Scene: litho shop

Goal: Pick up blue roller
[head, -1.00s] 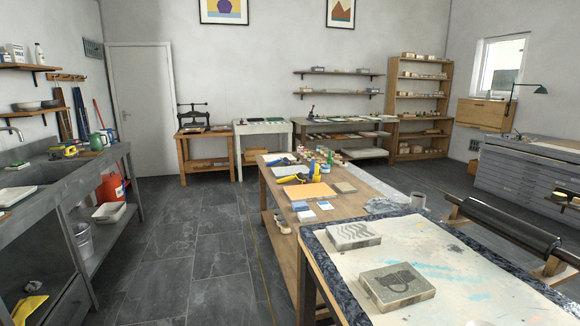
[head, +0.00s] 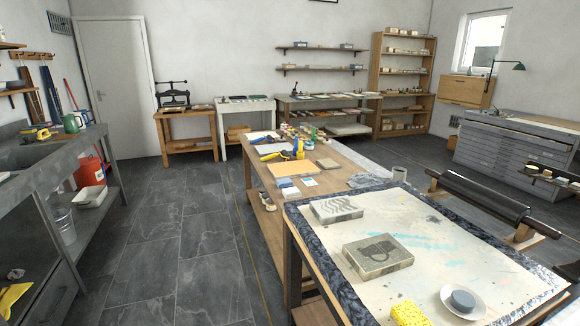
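Neither of my grippers shows in the head view. Small blue and yellow hand tools lie at the far end of the wooden worktable (head: 335,183). One blue item (head: 262,140) lies flat near the table's far left edge and may be the blue roller; it is too small to be sure. A yellow tool (head: 274,154) lies just in front of it, with a blue part to its right.
Nearer stands a paper-topped table (head: 400,225) with two printing stones (head: 378,255), a yellow sponge (head: 408,314) and a white dish (head: 464,301). A large black roller (head: 478,195) lies at right. The grey floor (head: 185,230) is clear on the left.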

